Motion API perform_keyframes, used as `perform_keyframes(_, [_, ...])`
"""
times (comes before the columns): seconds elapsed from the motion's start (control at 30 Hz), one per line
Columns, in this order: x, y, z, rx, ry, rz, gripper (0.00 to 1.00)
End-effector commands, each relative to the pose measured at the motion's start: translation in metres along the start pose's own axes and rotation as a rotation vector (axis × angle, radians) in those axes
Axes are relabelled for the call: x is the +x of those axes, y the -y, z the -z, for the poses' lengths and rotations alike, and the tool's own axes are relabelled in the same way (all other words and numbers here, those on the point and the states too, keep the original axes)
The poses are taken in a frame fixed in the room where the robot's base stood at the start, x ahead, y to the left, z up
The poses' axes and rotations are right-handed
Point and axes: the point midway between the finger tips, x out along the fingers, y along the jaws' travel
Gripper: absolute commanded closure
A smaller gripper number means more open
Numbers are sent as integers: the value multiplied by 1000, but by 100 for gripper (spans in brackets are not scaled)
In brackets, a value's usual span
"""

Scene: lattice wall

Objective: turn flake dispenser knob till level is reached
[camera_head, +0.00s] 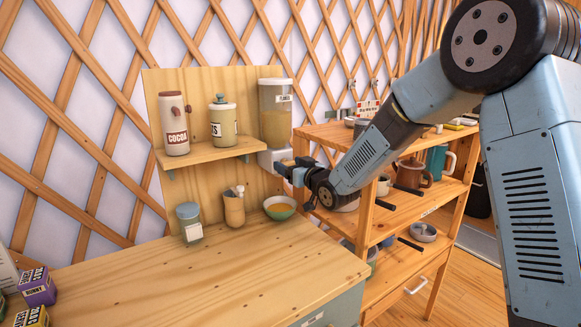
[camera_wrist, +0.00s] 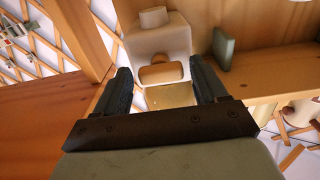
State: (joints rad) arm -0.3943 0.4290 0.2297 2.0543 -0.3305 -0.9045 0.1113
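The flake dispenser (camera_head: 275,112) hangs on the wooden back panel, a clear container with a label and a white lower part. Its tan knob (camera_wrist: 160,75) shows in the wrist view on the white housing (camera_wrist: 158,45). My gripper (camera_head: 287,168) is at the dispenser's lower part in the head view. In the wrist view its two dark fingers stand apart on either side of the knob, with gaps visible.
A shelf (camera_head: 210,152) left of the dispenser holds a cocoa jar (camera_head: 174,125) and a second jar (camera_head: 223,122). An open rack with mugs (camera_head: 412,172) stands at right.

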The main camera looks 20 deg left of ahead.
Motion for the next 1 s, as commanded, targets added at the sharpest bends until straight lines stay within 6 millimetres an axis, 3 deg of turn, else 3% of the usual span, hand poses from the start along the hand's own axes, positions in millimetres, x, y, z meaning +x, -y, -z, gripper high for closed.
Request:
perform_keyframes(0.27, [0,0,0,0,0,1,23])
perform_keyframes(0.43, [-11,0,0,-1,-1,1,23])
perform_keyframes(1.0, [-114,0,-1,0,1,-1,23])
